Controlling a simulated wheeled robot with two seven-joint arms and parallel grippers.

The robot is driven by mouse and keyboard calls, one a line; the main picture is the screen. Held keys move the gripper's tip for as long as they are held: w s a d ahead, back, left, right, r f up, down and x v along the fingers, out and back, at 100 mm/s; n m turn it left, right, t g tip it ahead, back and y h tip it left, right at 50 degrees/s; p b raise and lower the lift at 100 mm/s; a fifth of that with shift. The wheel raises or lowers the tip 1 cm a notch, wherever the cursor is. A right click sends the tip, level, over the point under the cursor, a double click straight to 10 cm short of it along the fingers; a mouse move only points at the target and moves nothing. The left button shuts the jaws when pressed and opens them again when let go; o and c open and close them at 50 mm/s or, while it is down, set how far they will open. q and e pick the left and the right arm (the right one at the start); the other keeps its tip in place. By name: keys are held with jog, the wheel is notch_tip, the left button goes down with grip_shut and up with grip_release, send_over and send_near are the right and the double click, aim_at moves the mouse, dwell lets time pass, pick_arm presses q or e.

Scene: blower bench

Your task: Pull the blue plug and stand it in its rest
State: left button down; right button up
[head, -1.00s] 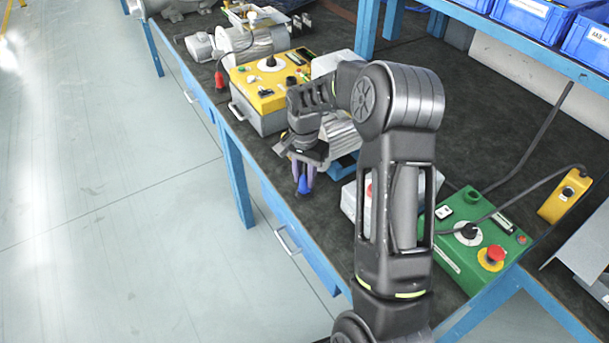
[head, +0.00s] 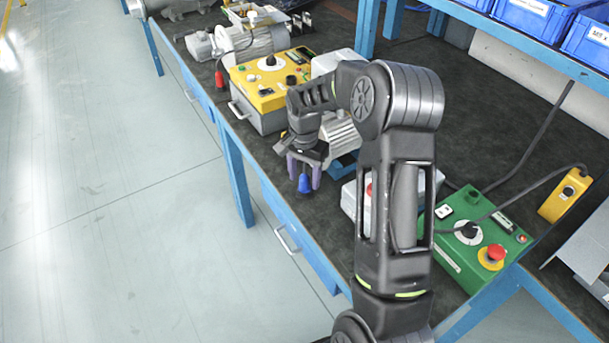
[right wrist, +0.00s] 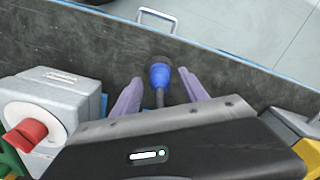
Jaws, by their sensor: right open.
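The blue plug (head: 305,184) is near the front edge of the bench, below my right gripper (head: 304,172). In the right wrist view the blue plug (right wrist: 160,76) lies between the two purple fingers, with a clear gap on either side. Its grey cable runs from it back towards the gripper. My right gripper is open around the plug. My left gripper is not in view.
A yellow control box (head: 268,88) stands farther back, with a red plug (head: 219,80) by it. A green control box (head: 470,245) is at the right, and a grey box with a red knob (right wrist: 40,115) is close to the gripper. Bare bench (head: 530,120) lies behind.

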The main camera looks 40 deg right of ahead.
notch_tip(320, 180, up, 8)
jog(key=shift+f+b, duration=0.1)
jog(key=shift+b, duration=0.35)
dwell(0.8)
